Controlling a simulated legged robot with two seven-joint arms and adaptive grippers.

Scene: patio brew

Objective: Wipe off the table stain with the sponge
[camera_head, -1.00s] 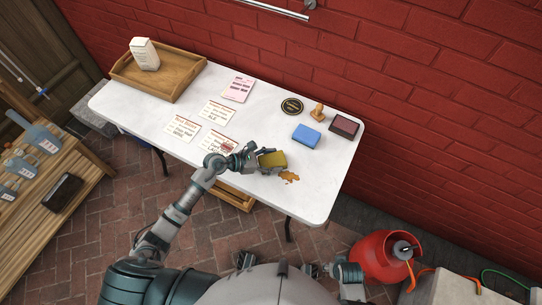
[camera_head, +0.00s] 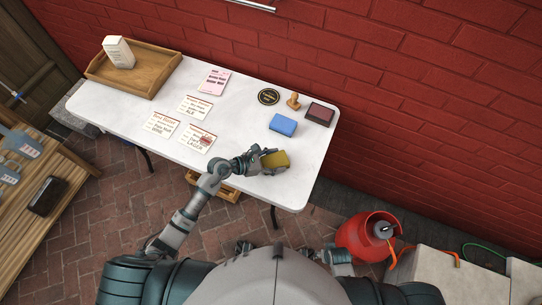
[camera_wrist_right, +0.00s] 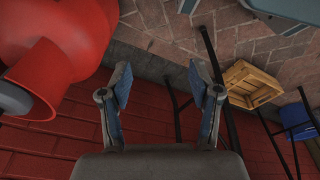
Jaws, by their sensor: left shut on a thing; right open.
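A yellow-green sponge (camera_head: 275,159) is at the front right of the white table (camera_head: 232,143) in the head view. My left gripper (camera_head: 262,160) is shut on it from its left side, with the sponge low at the tabletop. Whether it presses on the surface cannot be told. The brown stain does not show now; its spot lies around the sponge and fingers, so it is covered or gone. My right gripper (camera_wrist_right: 160,78) is open and empty in the right wrist view, away from the table, with a red gas cylinder (camera_wrist_right: 70,35) beside it.
A blue block (camera_head: 283,124), a dark red pad (camera_head: 320,114), a wooden stamp (camera_head: 293,101) and a round black coaster (camera_head: 268,96) lie behind the sponge. Printed cards (camera_head: 196,107) lie left. A wooden tray (camera_head: 148,85) holds a white package (camera_head: 118,52).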

